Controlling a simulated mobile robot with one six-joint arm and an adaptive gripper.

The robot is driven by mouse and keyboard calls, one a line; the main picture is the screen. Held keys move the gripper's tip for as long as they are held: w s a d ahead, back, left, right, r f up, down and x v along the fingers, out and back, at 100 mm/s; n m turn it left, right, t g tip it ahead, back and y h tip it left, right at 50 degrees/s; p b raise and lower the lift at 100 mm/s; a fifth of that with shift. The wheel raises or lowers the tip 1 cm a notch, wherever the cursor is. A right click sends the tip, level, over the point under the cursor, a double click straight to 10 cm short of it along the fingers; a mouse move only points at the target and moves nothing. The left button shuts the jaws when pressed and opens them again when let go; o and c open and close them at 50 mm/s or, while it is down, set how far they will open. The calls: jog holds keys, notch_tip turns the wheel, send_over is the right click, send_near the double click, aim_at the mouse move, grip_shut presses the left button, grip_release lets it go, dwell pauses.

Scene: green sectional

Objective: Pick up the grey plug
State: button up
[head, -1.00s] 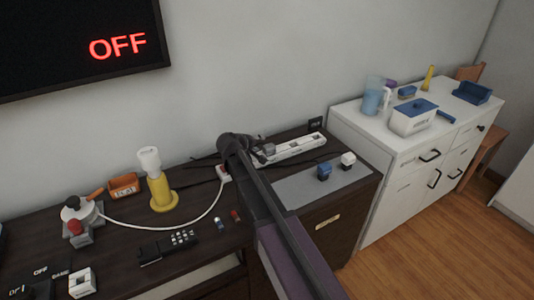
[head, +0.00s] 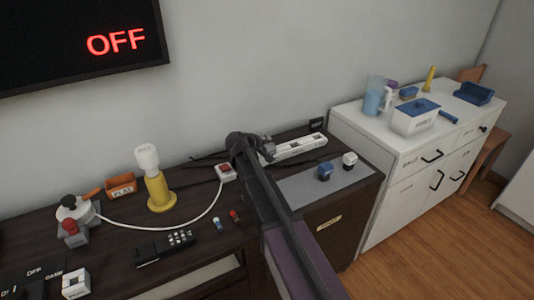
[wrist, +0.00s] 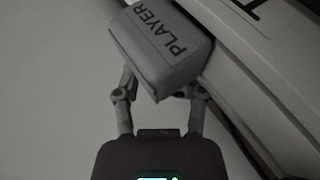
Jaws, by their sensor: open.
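The grey plug (wrist: 168,42), a block marked PLAYER, fills the top middle of the wrist view. It lies tilted beside a white power strip (wrist: 265,75). My gripper (wrist: 158,84) is open, with one finger on each side of the plug's near end. I cannot tell whether the fingers touch it. In the head view my gripper (head: 262,146) is at the left end of the white strip (head: 300,146) on the dark cabinet. The plug is mostly hidden there behind my arm.
A blue plug (head: 325,171) and a white plug (head: 349,160) stand on a grey mat (head: 318,191) to the right. A red-switched white socket (head: 226,172) with a white cord lies left of my arm.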

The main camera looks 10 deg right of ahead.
jog(key=shift+s, duration=0.1)
grip_shut()
jog(key=shift+r, duration=0.2)
dwell(0.3)
notch_tip(320, 180, up, 2)
jog(key=p, duration=0.2)
jog(key=shift+r+p, duration=0.25)
jog(key=shift+p, duration=0.15)
jog(key=s+d+r+p, duration=0.1)
jog(key=s+d, duration=0.2)
jog(key=s, duration=0.4)
jog(key=s+d+r+p, duration=0.1)
jog(key=s+d, duration=0.3)
jog(key=s, duration=0.3)
jog(key=shift+s, duration=0.2)
jog(key=shift+r, duration=0.1)
